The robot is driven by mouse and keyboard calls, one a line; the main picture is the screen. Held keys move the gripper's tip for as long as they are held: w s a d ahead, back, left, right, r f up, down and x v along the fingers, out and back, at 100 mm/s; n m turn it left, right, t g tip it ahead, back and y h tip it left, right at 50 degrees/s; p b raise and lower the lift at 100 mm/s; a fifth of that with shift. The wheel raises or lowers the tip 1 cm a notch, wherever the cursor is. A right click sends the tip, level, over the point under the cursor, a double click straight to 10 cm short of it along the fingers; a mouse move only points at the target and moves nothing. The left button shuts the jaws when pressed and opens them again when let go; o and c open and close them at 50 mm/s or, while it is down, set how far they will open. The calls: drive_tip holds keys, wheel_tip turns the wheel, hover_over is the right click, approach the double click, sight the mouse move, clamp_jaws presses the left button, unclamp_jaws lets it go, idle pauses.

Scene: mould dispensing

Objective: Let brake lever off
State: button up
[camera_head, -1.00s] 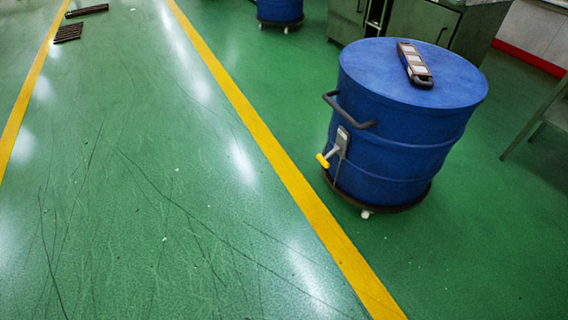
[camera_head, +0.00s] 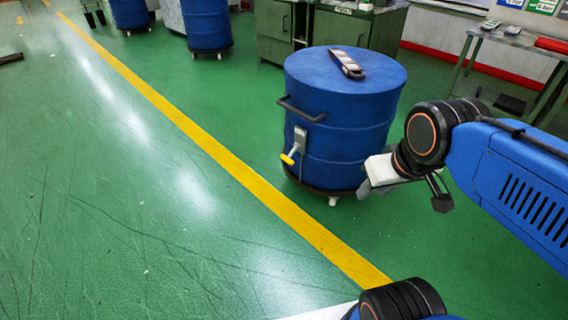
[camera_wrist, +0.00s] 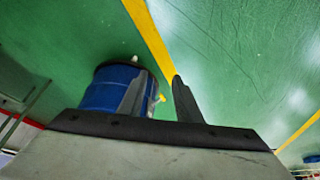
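The drum stands upright on a dark wheeled base, with a dark handle (camera_head: 302,110) above the lever. My gripper (camera_head: 440,190) is right of the drum and apart from the lever. In the wrist view, my gripper's two fingers (camera_wrist: 158,92) are spread, with nothing held between them.
Green cabinets (camera_head: 320,28) stand behind, and a table (camera_head: 515,40) stands back right. More blue drums (camera_head: 207,25) are at the back. The green floor left of the yellow line (camera_head: 200,135) is mostly clear.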

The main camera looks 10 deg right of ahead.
drive_tip(key=shift+a, duration=0.35)
